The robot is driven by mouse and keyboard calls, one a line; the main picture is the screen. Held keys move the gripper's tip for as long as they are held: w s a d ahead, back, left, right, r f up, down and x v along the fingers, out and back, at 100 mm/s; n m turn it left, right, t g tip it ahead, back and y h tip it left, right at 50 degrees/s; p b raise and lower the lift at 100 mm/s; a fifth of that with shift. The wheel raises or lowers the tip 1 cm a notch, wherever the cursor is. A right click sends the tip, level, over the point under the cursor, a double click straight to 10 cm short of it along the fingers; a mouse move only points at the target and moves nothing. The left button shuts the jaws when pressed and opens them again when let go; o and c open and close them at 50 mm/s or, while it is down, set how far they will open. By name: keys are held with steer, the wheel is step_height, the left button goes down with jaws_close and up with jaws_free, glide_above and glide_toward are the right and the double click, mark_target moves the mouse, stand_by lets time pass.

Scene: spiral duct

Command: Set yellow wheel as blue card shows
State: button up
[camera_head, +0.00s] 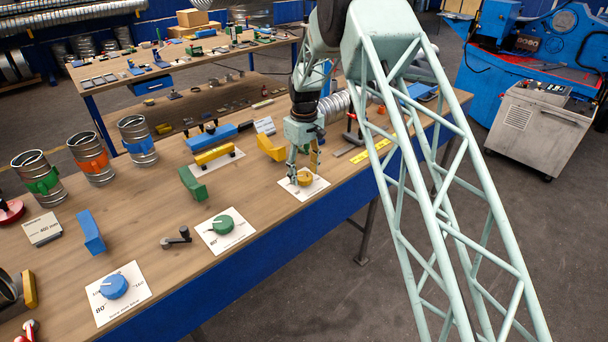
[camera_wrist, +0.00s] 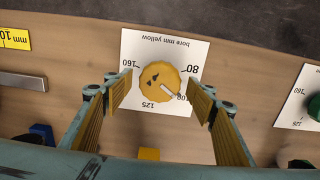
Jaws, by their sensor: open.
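The yellow wheel (camera_wrist: 160,84) sits on a white card (camera_wrist: 150,43) reading "bore mm yellow", with 160, 80, 100 and 125 around it. In the head view my gripper (camera_head: 303,176) is down over the yellow wheel (camera_head: 304,178). The blue wheel (camera_head: 114,287) sits on its own white card (camera_head: 128,305) at front left; an 80 reads at the card's lower left. Its pointer is too small to read surely.
A green wheel (camera_head: 222,224) on a card lies left of my gripper. A dark crank handle (camera_head: 176,238), a green block (camera_head: 192,184), a yellow block (camera_head: 271,148) and a blue block (camera_head: 90,232) lie on the table. Several banded metal ducts (camera_head: 136,140) stand at left.

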mark_target(304, 176)
step_height(304, 176, up, 12)
steer(key=shift+f, duration=0.25)
stand_by(0.4)
stand_by(0.3)
steer(key=s+d+r+m+t+b, duration=0.1)
steer(key=s+d+r, duration=0.4)
steer(key=r, duration=0.3)
steer(key=s+d+r+m+b, duration=0.1)
steer(key=s+d+r, duration=0.3)
steer(key=s+r, duration=0.3)
steer(key=s+d+r+m+t, duration=0.1)
steer(key=s+d+r, duration=0.3)
steer(key=s+r, duration=0.25)
steer(key=s+d+r+m, duration=0.1)
steer(key=s+d+r, duration=0.35)
steer(key=s, duration=0.35)
steer(key=s+d+r+m+t+b, duration=0.1)
steer(key=s+d+m, duration=0.15)
steer(key=s, duration=0.75)
steer(key=s+d+r+m+b, duration=0.15)
steer(key=s+d, duration=0.25)
steer(key=s, duration=0.7)
steer(key=s+d+f, duration=0.1)
steer(key=s+f, duration=0.1)
steer(key=s, duration=0.6)
steer(key=s+d+f+m+t+b, duration=0.1)
steer(key=s+f, duration=0.2)
steer(key=s, duration=0.6)
steer(key=shift+d+f, duration=0.2)
steer(key=shift+f, duration=0.15)
